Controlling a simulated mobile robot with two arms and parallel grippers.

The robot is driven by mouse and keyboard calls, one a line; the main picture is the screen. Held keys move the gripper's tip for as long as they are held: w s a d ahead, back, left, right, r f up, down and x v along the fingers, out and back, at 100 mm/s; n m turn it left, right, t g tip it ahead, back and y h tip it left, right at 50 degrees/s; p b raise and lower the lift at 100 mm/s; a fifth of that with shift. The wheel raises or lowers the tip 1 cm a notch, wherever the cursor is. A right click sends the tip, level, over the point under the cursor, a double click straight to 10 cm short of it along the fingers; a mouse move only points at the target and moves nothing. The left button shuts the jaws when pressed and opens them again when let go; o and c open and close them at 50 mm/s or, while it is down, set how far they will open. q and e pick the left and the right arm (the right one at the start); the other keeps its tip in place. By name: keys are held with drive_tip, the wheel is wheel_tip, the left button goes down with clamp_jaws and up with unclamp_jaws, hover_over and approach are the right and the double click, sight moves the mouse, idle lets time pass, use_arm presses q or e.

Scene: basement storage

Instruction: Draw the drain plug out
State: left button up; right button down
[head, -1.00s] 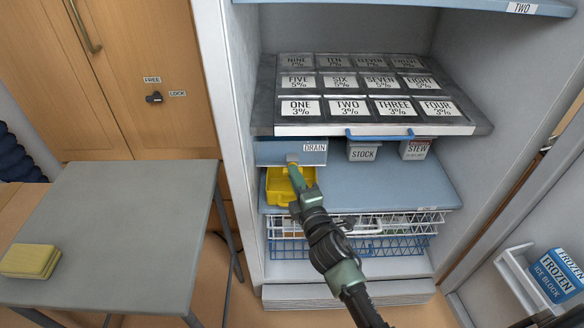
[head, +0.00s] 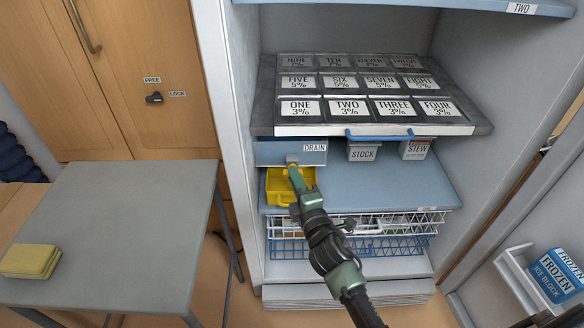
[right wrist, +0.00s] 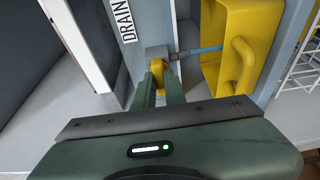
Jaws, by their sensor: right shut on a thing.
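The drain plug is a small yellow piece (right wrist: 158,70) at the grey drain fitting (right wrist: 157,52) in the right wrist view. The fitting sits under the panel labelled DRAIN (head: 315,147). My right gripper (head: 296,177) reaches up to it, and its two fingers (right wrist: 160,88) are shut on the plug. In the head view the fingers mostly hide the plug. I cannot tell how deep the plug sits in the fitting. A yellow tray (head: 280,187) stands on the blue shelf below the drain; it also shows in the right wrist view (right wrist: 220,75). My left gripper is not in view.
A rack of labelled lids (head: 365,95) juts out above the drain.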

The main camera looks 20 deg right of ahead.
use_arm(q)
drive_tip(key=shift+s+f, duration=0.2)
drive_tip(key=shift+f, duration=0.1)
use_arm(e)
drive_tip(key=shift+s+a, duration=0.1)
drive_tip(key=shift+s, duration=0.1)
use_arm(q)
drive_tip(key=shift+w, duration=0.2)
use_arm(e)
drive_tip(key=shift+s, duration=0.25)
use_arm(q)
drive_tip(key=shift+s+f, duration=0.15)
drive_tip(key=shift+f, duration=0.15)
use_arm(e)
drive_tip(key=shift+s+a, duration=0.3)
drive_tip(key=shift+s, duration=0.55)
drive_tip(key=shift+s+a, duration=0.25)
drive_tip(key=shift+s, duration=0.6)
